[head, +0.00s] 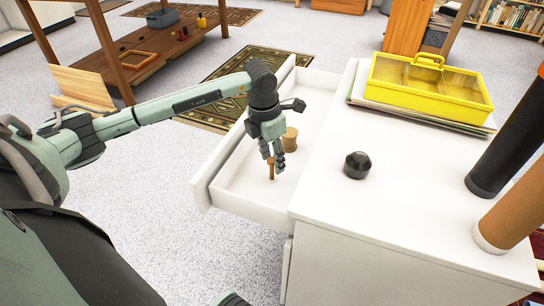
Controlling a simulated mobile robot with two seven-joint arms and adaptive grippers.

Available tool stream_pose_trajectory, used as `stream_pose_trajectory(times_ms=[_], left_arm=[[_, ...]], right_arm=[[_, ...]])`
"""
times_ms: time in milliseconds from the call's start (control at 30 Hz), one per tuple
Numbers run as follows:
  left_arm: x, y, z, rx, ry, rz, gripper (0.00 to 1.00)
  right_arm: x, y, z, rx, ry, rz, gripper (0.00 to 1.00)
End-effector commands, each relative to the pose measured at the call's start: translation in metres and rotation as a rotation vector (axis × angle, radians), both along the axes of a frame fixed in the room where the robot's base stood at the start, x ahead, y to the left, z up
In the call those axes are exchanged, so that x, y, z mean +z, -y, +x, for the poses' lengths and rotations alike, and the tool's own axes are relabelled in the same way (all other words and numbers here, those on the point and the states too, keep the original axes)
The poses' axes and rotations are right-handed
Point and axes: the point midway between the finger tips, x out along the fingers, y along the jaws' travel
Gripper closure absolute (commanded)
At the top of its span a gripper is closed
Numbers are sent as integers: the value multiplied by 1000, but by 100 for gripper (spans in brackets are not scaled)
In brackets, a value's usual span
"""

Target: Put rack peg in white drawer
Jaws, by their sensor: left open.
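The white drawer (236,191) is pulled out from the left side of a white cabinet. My left gripper (276,171) points down inside the drawer's outline, with its fingers open. A small brown peg (271,172), which looks like the rack peg, stands about upright right beside the fingertips, low in the drawer. I cannot tell whether it touches the fingers or the drawer floor. A tan round wooden piece (291,139) is also in the drawer, partly hidden behind the gripper. My right gripper is not in view.
The cabinet top (400,205) holds a black round knob-like object (357,165), a yellow lidded box (430,88) on flat sheets, and brown and black tubes at right. A wooden table (165,52) stands at the back left. Carpet left of the drawer is clear.

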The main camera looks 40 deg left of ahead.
Motion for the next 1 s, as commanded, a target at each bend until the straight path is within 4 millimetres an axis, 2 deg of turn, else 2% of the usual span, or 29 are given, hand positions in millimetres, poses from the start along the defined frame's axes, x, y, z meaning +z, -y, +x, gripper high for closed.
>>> stream_pose_trajectory(times_ms=[167,500,700,833,1000], left_arm=[[9,-1,0,0,3,1,59],[78,-3,-8,-1,4,1,59],[110,-4,-12,0,2,0,59],[119,-4,-13,0,1,1,59],[122,-4,-14,0,0,0,59]], right_arm=[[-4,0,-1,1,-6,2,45],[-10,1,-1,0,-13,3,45],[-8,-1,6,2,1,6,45],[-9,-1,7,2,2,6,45],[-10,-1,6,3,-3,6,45]])
